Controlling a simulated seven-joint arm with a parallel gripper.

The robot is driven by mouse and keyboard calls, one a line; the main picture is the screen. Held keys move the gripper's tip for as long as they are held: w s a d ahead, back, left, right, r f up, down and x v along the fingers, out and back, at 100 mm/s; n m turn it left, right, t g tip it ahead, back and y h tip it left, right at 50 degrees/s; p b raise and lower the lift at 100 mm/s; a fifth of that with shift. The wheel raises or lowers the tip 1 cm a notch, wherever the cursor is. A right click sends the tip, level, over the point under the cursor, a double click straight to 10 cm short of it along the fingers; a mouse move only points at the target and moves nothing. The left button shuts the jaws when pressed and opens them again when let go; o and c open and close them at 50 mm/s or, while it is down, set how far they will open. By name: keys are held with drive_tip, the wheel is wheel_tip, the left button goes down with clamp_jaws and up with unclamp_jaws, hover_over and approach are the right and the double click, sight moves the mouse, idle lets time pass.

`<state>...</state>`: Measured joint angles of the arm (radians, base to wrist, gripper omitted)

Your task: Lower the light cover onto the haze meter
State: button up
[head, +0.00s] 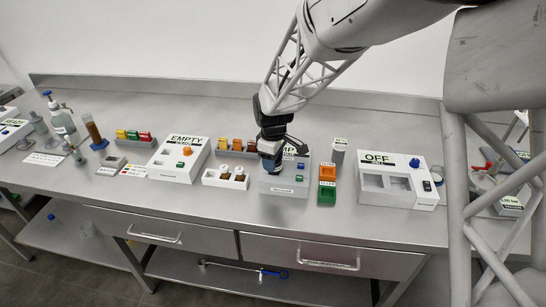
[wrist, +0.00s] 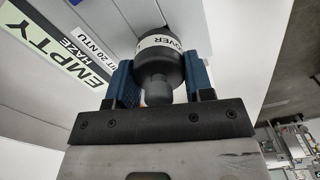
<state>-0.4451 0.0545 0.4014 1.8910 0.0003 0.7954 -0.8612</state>
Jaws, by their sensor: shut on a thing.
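The light cover (wrist: 163,62) is a dark cylinder with a narrower knob and a white band whose visible letters read "OVER". My gripper (wrist: 160,85) is shut on its knob, with a blue finger on each side. The haze meter (wrist: 50,85) is a light grey box with a sign reading "EMPTY HAZE" and a 20 NTU limit. In the head view the haze meter (head: 283,185) stands on the bench, and my gripper (head: 270,160) is over its left part. The underside of the cover and the meter's opening are hidden, so I cannot tell whether they touch.
Orange and green trays (head: 327,184) and a grey cylinder (head: 339,150) stand close right. Farther out are a box marked "EMPTY" (head: 180,158) and one marked "OFF" (head: 397,185). The bench front is clear.

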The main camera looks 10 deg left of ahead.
drive_tip(key=shift+f, duration=0.35)
idle(0.3)
drive_tip(key=o, duration=1)
drive_tip(key=shift+c, duration=0.2)
drive_tip(key=shift+r, duration=0.1)
drive_tip(key=shift+r, duration=3.8)
drive_tip(key=shift+d, duration=0.1)
